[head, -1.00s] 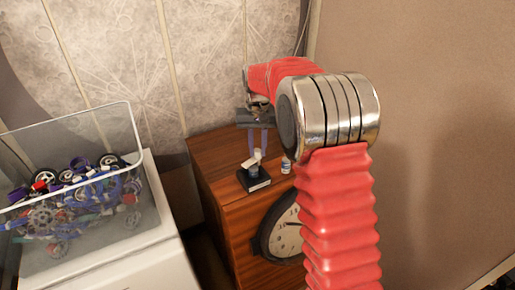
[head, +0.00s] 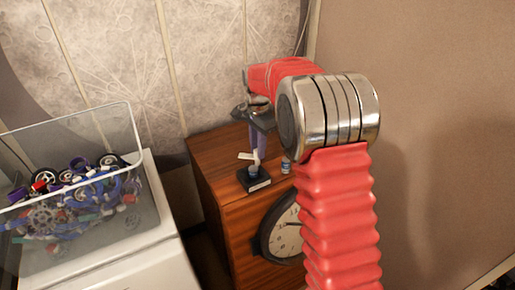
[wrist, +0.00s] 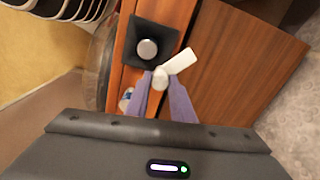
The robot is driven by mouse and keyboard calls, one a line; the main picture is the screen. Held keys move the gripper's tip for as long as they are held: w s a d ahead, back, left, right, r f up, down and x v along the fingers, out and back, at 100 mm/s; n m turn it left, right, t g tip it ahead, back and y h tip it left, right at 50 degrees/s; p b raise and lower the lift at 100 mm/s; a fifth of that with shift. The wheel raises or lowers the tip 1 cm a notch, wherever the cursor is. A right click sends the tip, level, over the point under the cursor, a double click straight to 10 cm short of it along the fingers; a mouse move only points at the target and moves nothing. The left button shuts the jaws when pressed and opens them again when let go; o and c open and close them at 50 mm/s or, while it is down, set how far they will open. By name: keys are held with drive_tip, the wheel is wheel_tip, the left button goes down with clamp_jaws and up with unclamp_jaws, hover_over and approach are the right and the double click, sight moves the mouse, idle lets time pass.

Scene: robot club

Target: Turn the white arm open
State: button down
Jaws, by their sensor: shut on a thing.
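The white arm (head: 246,156) is a short bar above a black base (head: 254,184) on the wooden cabinet. In the head view it points left. In the wrist view the white arm (wrist: 180,61) slants up to the right from a round white end, beside the silver knob (wrist: 147,49) on the black base. My gripper (head: 257,160) comes down from above with its purple fingers. In the wrist view my gripper (wrist: 160,80) has its fingertips either side of the round white end and is shut on it. The fingers partly hide this end in the head view.
A small white and blue bottle (head: 285,164) stands close right of the base. A round clock (head: 283,229) is on the cabinet's front (head: 230,222). A clear bin (head: 122,112) of parts stands on a white unit at left. A wall is behind.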

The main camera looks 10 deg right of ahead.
drive_tip(key=shift+m, duration=1.9)
drive_tip(key=c, duration=1.5)
unclamp_jaws()
drive_tip(key=shift+c, duration=0.2)
wheel_tip(320, 180, up, 14)
drive_tip(key=shift+f, duration=0.15)
